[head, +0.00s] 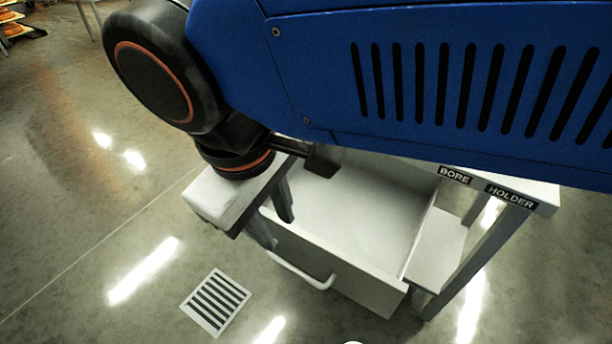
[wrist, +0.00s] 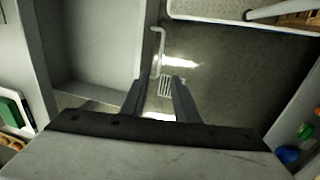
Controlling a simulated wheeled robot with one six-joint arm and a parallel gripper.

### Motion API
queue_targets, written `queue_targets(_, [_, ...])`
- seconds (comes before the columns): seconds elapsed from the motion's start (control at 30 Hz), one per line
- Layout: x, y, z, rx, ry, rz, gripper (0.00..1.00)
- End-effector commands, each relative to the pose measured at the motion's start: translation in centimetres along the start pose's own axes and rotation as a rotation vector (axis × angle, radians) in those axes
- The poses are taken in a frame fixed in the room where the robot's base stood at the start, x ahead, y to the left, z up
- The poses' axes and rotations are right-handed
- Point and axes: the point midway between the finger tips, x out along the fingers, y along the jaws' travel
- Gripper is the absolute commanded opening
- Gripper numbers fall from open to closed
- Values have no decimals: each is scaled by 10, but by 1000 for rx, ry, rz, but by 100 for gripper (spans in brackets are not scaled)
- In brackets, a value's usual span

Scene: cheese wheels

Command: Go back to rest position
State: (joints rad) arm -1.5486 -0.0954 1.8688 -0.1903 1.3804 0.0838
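My gripper (wrist: 160,82) shows in the wrist view with its two dark fingers apart and nothing between them. In the head view my arm crosses the top of the picture, and the wrist hangs beside a white table (head: 222,197). The table's drawer (head: 365,205) is pulled open and its visible inside looks empty. The drawer's handle (head: 302,272) is on the front panel; it also shows in the wrist view (wrist: 159,45), beyond the fingertips. I cannot tell how far the gripper is above the drawer. My arm hides part of the table top.
Labels reading BORE (head: 455,175) and HOLDER (head: 511,196) are on the table's right edge. The wrist view shows a green thing (wrist: 14,112) at left and a blue thing (wrist: 287,155) at right.

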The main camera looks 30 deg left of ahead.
Motion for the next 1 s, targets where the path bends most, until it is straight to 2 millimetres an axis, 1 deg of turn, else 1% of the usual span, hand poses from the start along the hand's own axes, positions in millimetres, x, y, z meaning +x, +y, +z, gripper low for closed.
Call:
queue_targets(0.33, [0,0,0,1,0,0,28])
queue_targets(0.47, [2,9,4,20,1,-2,28])
queue_targets(0.57, [5,28,15,62,5,-8,28])
queue_targets(0.67, [11,54,31,125,11,-16,28])
queue_targets(0.8, [21,90,58,220,20,-24,28])
queue_targets(1.0, [34,133,100,354,37,-32,28])
